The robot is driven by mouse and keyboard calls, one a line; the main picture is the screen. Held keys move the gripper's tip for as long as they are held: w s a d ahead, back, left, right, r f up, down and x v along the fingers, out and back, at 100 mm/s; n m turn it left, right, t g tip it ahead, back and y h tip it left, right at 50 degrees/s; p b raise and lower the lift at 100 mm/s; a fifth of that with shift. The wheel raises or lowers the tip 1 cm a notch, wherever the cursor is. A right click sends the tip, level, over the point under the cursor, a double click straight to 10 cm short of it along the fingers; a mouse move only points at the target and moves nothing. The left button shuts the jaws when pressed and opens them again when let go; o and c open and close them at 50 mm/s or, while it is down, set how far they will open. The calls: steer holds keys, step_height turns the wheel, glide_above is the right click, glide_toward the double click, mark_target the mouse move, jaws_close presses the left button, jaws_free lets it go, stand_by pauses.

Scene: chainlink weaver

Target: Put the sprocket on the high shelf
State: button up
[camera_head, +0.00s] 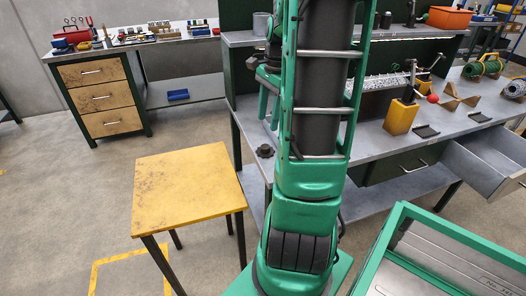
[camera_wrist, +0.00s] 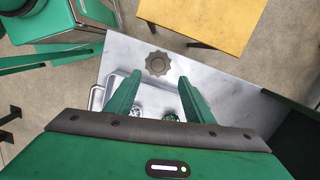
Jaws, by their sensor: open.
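The sprocket (camera_head: 265,151) is a small dark toothed disc lying flat near the left end of the grey workbench (camera_head: 251,122). It also shows in the wrist view (camera_wrist: 158,63), just beyond and between my fingertips. My gripper (camera_wrist: 159,77) has its two green fingers spread wide, with nothing held. The gap in height between fingers and sprocket is hard to judge. A raised grey shelf (camera_head: 240,38) runs along the back of the bench.
The yellow table (camera_head: 187,187) left of the bench is bare. A grey cup (camera_head: 262,24) and an orange bin (camera_head: 449,17) stand on the raised shelf. A yellow block (camera_head: 401,117) sits on the bench. An open drawer (camera_head: 488,160) juts out at right.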

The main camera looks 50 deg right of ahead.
mark_target(265, 146)
steer(key=f, duration=0.6)
steer(key=a+f, duration=0.1)
steer(key=f, duration=0.3)
steer(key=shift+f, duration=0.1)
steer(key=shift+c, duration=0.2)
jaws_close()
steer(key=shift+r, duration=0.55)
steer(key=r, duration=0.3)
steer(key=shift+a+r, duration=0.3)
steer(key=s+a+r, duration=0.3)
steer(key=a+r, duration=0.3)
steer(key=a, duration=0.4)
steer(key=shift+s+a+r, duration=0.2)
steer(key=shift+a, duration=0.05)
